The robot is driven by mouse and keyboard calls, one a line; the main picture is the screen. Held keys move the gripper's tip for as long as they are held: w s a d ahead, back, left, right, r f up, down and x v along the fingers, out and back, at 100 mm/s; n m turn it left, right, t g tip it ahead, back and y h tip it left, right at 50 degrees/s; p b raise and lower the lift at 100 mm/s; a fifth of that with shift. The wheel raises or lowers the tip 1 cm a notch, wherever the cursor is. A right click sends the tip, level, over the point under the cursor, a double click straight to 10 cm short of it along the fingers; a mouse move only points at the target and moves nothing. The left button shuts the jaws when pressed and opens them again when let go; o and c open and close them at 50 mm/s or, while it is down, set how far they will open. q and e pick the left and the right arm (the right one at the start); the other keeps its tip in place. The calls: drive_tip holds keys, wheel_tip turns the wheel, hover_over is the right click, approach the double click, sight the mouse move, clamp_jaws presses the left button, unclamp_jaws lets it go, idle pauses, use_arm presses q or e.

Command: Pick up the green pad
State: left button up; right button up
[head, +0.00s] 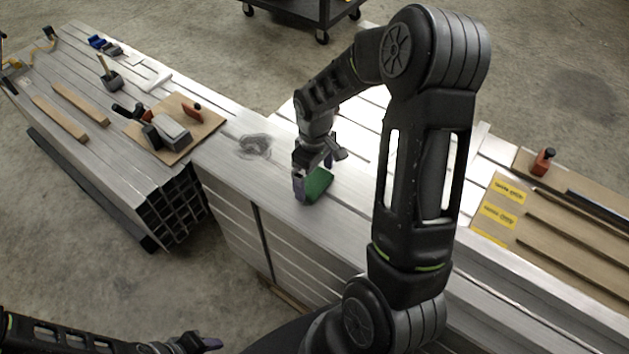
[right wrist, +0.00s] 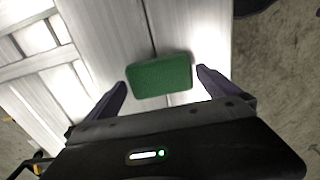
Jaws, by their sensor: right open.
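The green pad (head: 318,184) lies flat on the aluminium surface in the middle of the head view. It also shows whole in the right wrist view (right wrist: 160,76), as a green block with rounded corners. My right gripper (head: 315,180) is right at the pad in the head view and partly covers it. In the right wrist view the right gripper (right wrist: 161,84) is open, with one finger to each side of the pad and gaps between. My left gripper (head: 205,343) is low at the bottom edge of the head view, away from the pad; its jaws are unclear.
The aluminium stack (head: 235,160) has a dark smudge beside the pad. At left, a wooden board (head: 205,115) carries a power tool (head: 168,134). At right, a brown board (head: 570,225) has yellow labels and a red-and-black tool (head: 543,161). A dark cart (head: 300,12) stands behind.

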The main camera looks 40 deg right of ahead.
sight(314, 181)
drive_tip(key=shift+f, duration=0.55)
drive_tip(key=shift+c, duration=0.4)
drive_tip(key=c, duration=1)
drive_tip(key=shift+r, duration=0.15)
wheel_tip(314, 181, up, 10)
drive_tip(key=shift+f+b, duration=0.1)
drive_tip(key=shift+b, duration=0.35)
